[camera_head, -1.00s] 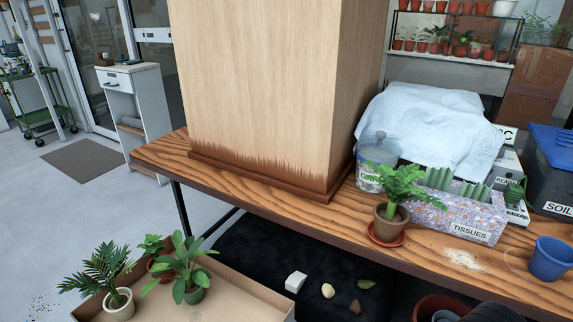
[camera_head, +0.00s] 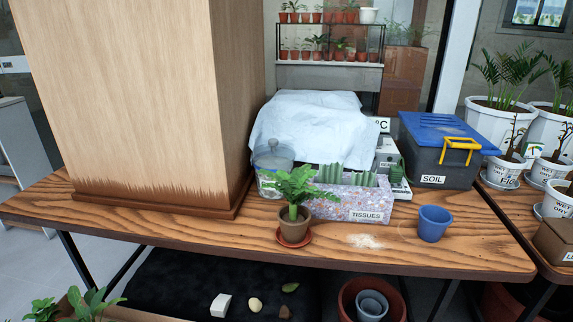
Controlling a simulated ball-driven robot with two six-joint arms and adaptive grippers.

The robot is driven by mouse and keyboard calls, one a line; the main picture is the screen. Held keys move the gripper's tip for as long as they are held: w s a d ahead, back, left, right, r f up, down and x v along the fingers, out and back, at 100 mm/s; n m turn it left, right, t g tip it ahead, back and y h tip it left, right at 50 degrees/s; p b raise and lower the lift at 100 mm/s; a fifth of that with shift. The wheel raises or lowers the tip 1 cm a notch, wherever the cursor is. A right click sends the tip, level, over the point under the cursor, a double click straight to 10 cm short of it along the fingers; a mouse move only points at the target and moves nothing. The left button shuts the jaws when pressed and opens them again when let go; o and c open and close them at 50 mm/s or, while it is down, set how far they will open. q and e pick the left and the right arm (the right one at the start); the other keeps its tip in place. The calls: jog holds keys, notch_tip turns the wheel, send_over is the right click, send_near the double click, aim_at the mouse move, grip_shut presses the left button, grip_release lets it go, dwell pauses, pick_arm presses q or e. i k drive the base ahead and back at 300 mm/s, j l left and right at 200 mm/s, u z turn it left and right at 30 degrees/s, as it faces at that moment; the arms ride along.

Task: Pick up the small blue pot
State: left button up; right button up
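The small blue pot (camera_head: 433,224) stands upright on the right part of the wooden table (camera_head: 470,250), near its front edge. It looks empty, and nothing touches it. Neither of my grippers shows in the head view.
Left of the pot are spilled pale grains (camera_head: 364,241) and a potted fern (camera_head: 294,204) on a red saucer. Behind stand a tissue box (camera_head: 345,207) and a soil bin (camera_head: 440,160) with a blue lid. A tall wooden block (camera_head: 140,100) fills the table's left. Table around the pot is clear.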

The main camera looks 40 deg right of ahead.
aim_at(433, 220)
jog(key=z, duration=0.45)
jog(key=k+j+z, duration=0.1)
jog(key=z, duration=0.8)
jog(key=k+z, duration=0.1)
jog(key=z, duration=0.3)
jog(key=k+z, duration=0.1)
jog(key=z, duration=0.35)
